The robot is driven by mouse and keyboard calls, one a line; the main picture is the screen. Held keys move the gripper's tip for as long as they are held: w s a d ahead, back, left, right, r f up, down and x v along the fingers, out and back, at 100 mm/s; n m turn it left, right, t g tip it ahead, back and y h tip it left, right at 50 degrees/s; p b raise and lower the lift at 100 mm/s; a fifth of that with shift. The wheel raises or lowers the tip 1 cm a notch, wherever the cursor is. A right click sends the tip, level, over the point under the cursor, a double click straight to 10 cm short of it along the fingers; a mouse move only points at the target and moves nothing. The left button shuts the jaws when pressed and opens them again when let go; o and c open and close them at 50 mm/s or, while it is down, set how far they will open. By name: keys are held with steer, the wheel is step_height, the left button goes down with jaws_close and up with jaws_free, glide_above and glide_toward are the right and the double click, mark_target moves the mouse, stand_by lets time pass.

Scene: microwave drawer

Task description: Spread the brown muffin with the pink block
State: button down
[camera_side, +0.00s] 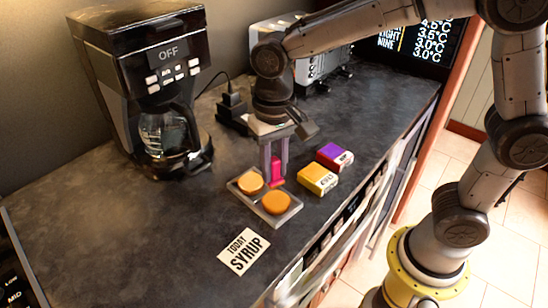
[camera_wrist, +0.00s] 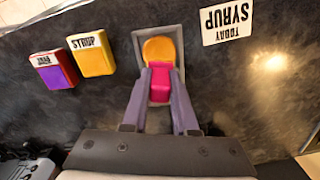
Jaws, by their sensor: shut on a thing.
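My gripper (camera_side: 276,180) is shut on the pink block (camera_side: 278,170) and holds it upright at the back edge of a small grey tray (camera_side: 297,208). Two round orange-brown muffins lie on the tray, a left one (camera_side: 250,182) and a front right one (camera_side: 277,203). The block's lower end is close to both; I cannot tell whether it touches either or the tray. In the wrist view the pink block (camera_wrist: 160,82) sits between my fingers (camera_wrist: 160,85), overlapping the tray (camera_wrist: 139,48). One muffin (camera_wrist: 158,47) shows beyond it; the other is hidden.
A yellow block (camera_side: 317,179) labelled syrup and a purple block (camera_side: 333,156) stand right of the tray. A card (camera_side: 243,251) reading "TODAY SYRUP" lies in front. A coffee maker (camera_side: 150,90) stands back left, a toaster (camera_side: 322,72) behind.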

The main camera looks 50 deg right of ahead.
mark_target(279, 182)
step_height(279, 182, down, 4)
steer(key=shift+f, duration=0.1)
steer(key=shift+s+f, duration=0.1)
steer(key=shift+f, duration=0.15)
steer(key=shift+s, duration=0.5)
steer(key=shift+f, duration=0.2)
steer(key=shift+w, duration=0.55)
steer(key=shift+s, duration=0.6)
steer(key=shift+w, duration=0.75)
steer(key=shift+s, duration=0.75)
steer(key=shift+r, duration=4.15)
